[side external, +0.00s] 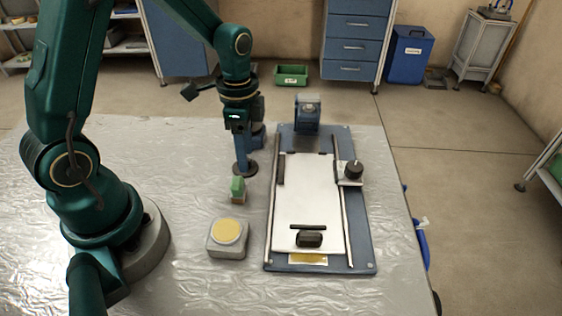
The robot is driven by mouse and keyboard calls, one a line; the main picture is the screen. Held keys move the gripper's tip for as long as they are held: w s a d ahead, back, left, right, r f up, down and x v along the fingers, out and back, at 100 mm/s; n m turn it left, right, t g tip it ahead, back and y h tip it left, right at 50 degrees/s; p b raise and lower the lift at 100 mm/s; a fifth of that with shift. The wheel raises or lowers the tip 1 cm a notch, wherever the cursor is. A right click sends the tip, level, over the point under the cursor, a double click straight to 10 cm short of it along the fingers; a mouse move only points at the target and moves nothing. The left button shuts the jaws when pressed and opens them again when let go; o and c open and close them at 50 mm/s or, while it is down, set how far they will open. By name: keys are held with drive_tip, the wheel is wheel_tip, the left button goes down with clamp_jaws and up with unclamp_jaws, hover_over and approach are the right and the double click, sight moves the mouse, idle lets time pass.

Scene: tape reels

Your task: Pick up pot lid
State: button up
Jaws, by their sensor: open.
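No thing here is plainly a pot lid. A round yellow disc (228,231) lies flat on top of a squat grey block (227,248) on the table, in front of my gripper. A dark round disc (246,170) shows at the foot of a blue upright piece, directly below my gripper. A small green block (238,188) stands just in front of that disc. My gripper (242,148) points down over the table and is open. Its fingertips are small and blend with the blue piece, so I cannot tell whether they touch anything.
A blue-framed board (372,256) with a white plate and side rails lies to the right. It carries a black knob (353,169) and a black handle (309,239). A blue device (307,113) stands at its far end. The foil-like table (200,290) is clear in front.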

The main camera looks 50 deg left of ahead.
drive_tip(key=shift+f, duration=0.65)
clamp_jaws()
